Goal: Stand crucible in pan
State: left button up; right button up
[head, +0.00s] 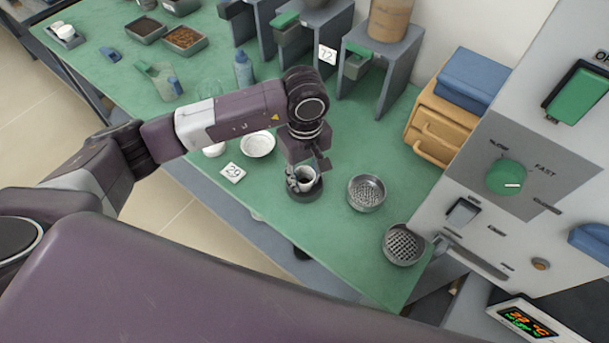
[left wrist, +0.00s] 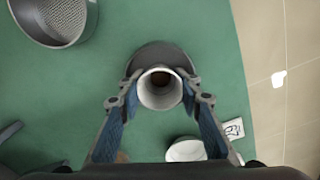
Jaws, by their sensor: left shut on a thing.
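My left gripper (head: 302,178) is shut on a small pale crucible (head: 307,182), which it holds upright. In the left wrist view the gripper's blue-padded fingers (left wrist: 160,100) are on either side of the crucible (left wrist: 160,98), whose open mouth faces the camera. Directly below is a dark round pan-like thing (head: 304,196), mostly covered by crucible and gripper; its dark rim also shows in the left wrist view (left wrist: 158,52). I cannot tell whether the crucible touches it. My right gripper is not in view.
Two metal mesh-bottomed sieves (head: 367,192) (head: 403,246) stand to the right on the green bench (head: 335,230). A white dish (head: 258,144) and a card marked 29 (head: 232,173) lie to the left. A grey instrument (head: 530,150) rises at the right.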

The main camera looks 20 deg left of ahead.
pick_arm(q)
jog(key=o, duration=0.9)
jog(key=shift+f, duration=0.1)
jog(key=shift+c, duration=0.2)
jog(key=shift+r+p, duration=0.3)
jog(key=shift+p, duration=0.05)
notch_tip(320, 180, up, 12)
jog(key=b, duration=0.3)
jog(key=shift+f, duration=0.15)
